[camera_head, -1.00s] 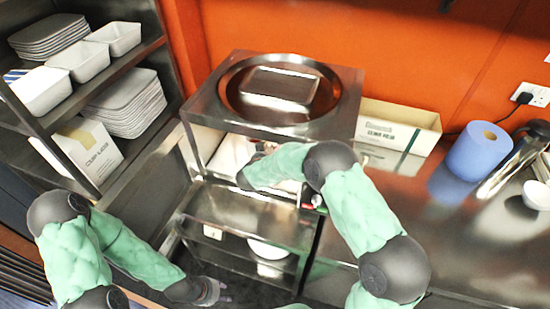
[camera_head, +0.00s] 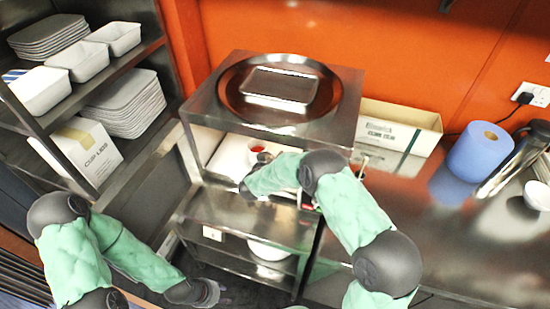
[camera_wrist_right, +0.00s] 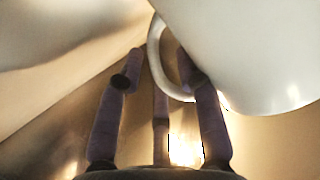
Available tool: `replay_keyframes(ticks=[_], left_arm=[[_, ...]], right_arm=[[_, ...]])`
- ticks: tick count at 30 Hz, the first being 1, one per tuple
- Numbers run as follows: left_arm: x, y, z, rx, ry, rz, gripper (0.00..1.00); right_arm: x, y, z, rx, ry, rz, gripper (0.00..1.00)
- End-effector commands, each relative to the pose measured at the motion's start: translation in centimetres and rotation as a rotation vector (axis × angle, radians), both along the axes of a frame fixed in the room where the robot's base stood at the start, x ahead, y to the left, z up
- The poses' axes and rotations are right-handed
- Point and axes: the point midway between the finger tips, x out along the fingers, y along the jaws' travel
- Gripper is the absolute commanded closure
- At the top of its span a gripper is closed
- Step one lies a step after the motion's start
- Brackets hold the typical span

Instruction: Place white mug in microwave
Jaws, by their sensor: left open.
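The white mug (camera_head: 253,157) with red contents shows in the head view, inside the bright opening of the steel unit, apparently the microwave (camera_head: 205,106). In the right wrist view the mug (camera_wrist_right: 255,50) fills the upper right and its handle loops at the centre. My right gripper (camera_wrist_right: 160,60) is at the handle: one finger passes at the loop and another stands left of it. Whether the fingers press on the handle cannot be seen. In the head view my right gripper (camera_head: 262,158) is partly hidden by its arm. My left gripper (camera_head: 215,294) is open and empty, low in front.
A metal tray (camera_head: 280,88) lies on top of the steel unit. Below the opening is a steel shelf (camera_head: 245,215) with a white bowl (camera_head: 268,250) under it. A cardboard box (camera_head: 400,125) and a blue paper roll (camera_head: 480,150) stand at right. Shelves with white trays are at left.

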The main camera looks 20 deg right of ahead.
Motion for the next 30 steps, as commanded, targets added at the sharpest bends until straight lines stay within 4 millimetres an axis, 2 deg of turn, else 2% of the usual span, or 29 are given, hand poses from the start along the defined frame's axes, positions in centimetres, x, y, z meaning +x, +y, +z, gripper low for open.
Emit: replay_keyframes(ticks=[8, 21, 30], left_arm=[[0.0, 0.0, 0.2, 0.000, 0.000, 0.000, 0.60], [0.0, 0.0, 1.1, 0.000, 0.000, 0.000, 0.60], [0.0, 0.0, 1.3, 0.000, 0.000, 0.000, 0.60]], right_arm=[[-1.0, 0.9, 0.7, 0.000, -0.001, 0.002, 0.64], [-7.1, 5.5, 3.7, 0.000, -0.001, 0.003, 0.64], [-8.8, 6.7, 4.5, -0.001, -0.001, 0.000, 0.64]])
